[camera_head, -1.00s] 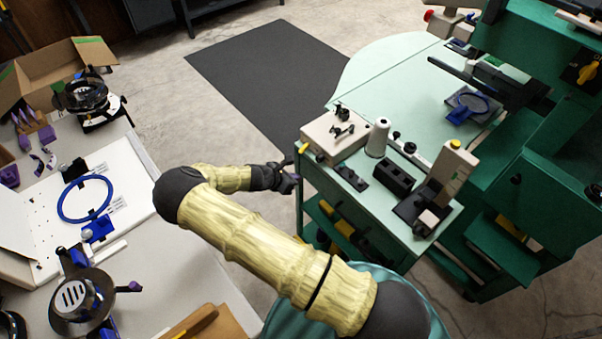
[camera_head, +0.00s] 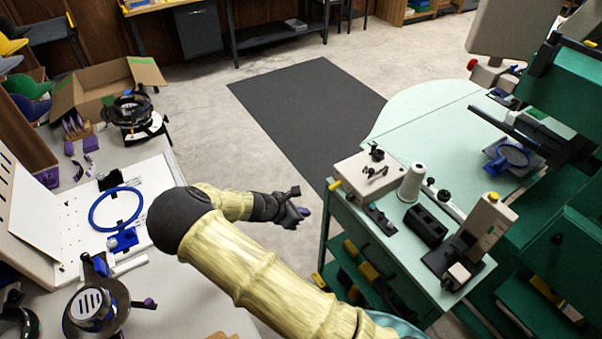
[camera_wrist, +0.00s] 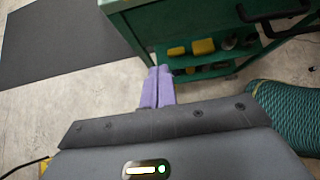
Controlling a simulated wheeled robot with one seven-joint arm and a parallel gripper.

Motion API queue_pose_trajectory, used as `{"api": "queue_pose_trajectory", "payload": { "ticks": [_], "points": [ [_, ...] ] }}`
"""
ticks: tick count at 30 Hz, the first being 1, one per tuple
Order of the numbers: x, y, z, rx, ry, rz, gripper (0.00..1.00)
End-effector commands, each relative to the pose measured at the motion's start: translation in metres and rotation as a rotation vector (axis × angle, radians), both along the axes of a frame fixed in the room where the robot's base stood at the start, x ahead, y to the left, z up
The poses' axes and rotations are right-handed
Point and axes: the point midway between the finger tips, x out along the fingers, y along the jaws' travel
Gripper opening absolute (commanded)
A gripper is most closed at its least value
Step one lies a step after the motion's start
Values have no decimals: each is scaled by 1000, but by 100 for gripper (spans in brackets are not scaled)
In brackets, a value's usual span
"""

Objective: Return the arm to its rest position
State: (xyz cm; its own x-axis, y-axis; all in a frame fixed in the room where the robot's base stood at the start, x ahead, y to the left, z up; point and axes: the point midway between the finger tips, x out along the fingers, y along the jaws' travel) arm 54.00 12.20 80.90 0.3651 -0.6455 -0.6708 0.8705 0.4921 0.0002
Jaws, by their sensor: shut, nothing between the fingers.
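My gripper (camera_head: 303,212) is at the end of my bent arm, in the gap between the left workbench and the green cart. It is shut and empty. In the wrist view its two purple fingers (camera_wrist: 157,88) lie side by side, touching. They point toward the lower part of the green cart (camera_wrist: 140,30), above the concrete floor. In the head view the gripper is a little left of the cart (camera_head: 345,235) and appears apart from it.
The left workbench holds a blue hoop (camera_head: 116,209) on a white board and a cardboard box (camera_head: 100,90). The cart top carries a white thread cone (camera_head: 412,183) and a black block (camera_head: 426,225). A dark mat (camera_head: 305,105) lies on clear floor beyond. A green machine stands at right.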

Motion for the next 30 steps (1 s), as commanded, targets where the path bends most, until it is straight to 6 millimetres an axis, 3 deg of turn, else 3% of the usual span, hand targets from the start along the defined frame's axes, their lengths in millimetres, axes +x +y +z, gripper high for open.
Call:
{"api": "queue_pose_trajectory", "payload": {
  "ticks": [6,11,20,30],
  "points": [
    [-1,-2,2,12,-2,-15,0],
    [-10,-19,14,106,-26,-147,0],
    [-50,-59,62,430,-132,-626,0],
    [-98,-88,137,739,-289,-1144,0]
  ]
}}
